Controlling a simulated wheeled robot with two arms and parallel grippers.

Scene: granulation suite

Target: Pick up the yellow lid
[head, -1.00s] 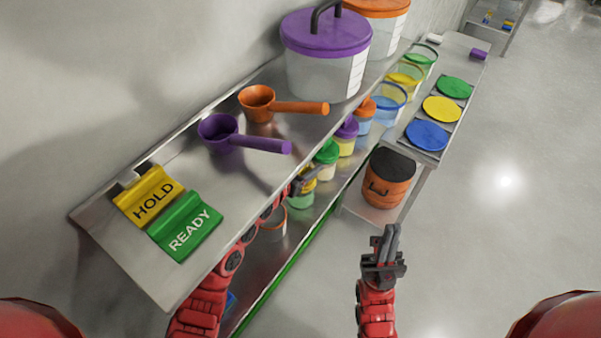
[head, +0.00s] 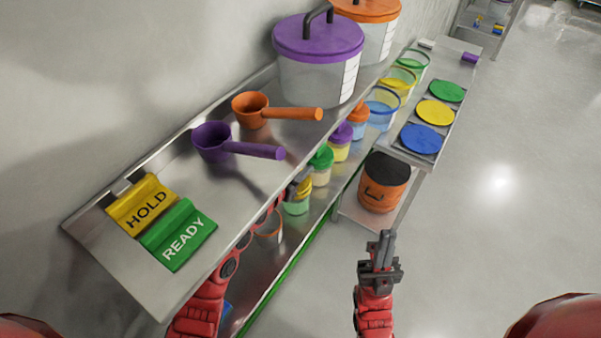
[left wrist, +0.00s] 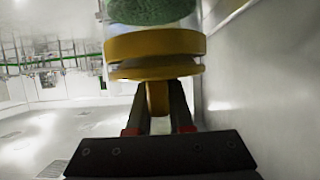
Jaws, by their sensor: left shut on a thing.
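The yellow lid (left wrist: 155,45) is a round lid with a stem on it, at a clear jar with green contents (left wrist: 150,10) in the left wrist view. My left gripper (left wrist: 158,100) is shut on the lid's stem. I cannot tell if the lid is seated or slightly raised. In the head view my left gripper (head: 303,184) is at the front of the lower shelf, and the jar with green contents (head: 296,207) is just below it. The lid is mostly hidden there. My right gripper (head: 382,252) is shut and empty over the floor.
Close by on the lower shelf are jars with a green lid (head: 321,157), a purple lid (head: 341,133) and an orange lid. A black-topped orange bucket (head: 384,183) stands right. The floor in front is clear.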

